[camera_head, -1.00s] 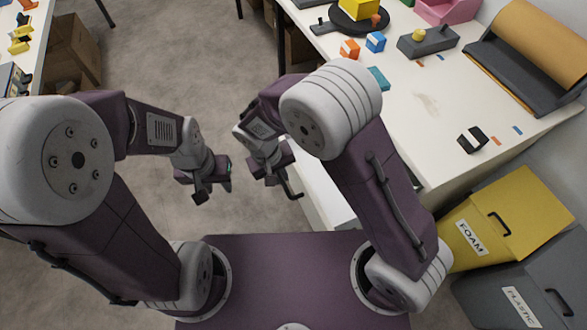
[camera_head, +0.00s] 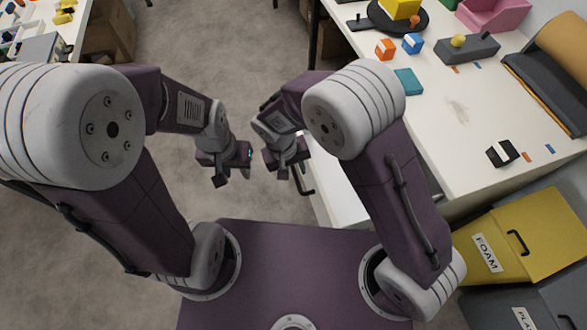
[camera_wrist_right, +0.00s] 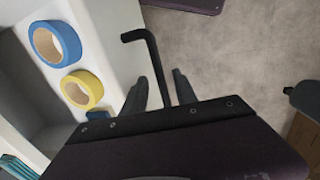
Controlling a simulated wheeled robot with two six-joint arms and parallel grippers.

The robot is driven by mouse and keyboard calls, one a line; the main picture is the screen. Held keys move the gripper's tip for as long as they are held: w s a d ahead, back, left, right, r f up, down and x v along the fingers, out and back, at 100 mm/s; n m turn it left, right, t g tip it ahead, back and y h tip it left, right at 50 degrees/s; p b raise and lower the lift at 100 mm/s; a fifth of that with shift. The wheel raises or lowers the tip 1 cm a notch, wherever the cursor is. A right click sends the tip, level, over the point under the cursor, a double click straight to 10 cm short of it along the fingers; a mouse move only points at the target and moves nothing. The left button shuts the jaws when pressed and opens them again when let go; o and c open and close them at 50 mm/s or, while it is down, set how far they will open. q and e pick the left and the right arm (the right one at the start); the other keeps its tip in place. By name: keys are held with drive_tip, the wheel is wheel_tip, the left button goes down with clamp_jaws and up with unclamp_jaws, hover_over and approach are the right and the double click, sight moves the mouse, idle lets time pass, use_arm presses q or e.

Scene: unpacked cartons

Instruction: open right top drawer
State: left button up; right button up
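A white drawer (camera_head: 335,185) stands pulled out below the right-hand worktable, with a black bar handle (camera_head: 307,184) on its front. In the right wrist view the handle (camera_wrist_right: 153,57) is a bent black bar running down to between the fingers. My right gripper (camera_head: 288,174) is at the handle, its fingers apart (camera_wrist_right: 160,92) with gaps beside the bar; contact cannot be told. The wrist view also shows a blue tape roll (camera_wrist_right: 68,43) and a yellow one (camera_wrist_right: 95,82) inside the drawer. My left gripper (camera_head: 235,177) is open and empty over the floor, left of the right one.
The white worktable (camera_head: 440,130) holds blocks, a grey fixture (camera_head: 467,48) and a black turntable (camera_head: 397,16). A yellow foam bin (camera_head: 525,235) and a grey plastic bin (camera_head: 550,300) stand right of my base. Grey floor (camera_head: 190,60) is clear between the tables.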

wheel_tip(320, 180, up, 9)
drive_tip(key=a+p, duration=0.1)
drive_tip(key=p, duration=0.1)
drive_tip(key=shift+s+a, duration=0.25)
drive_tip(key=shift+s, duration=0.1)
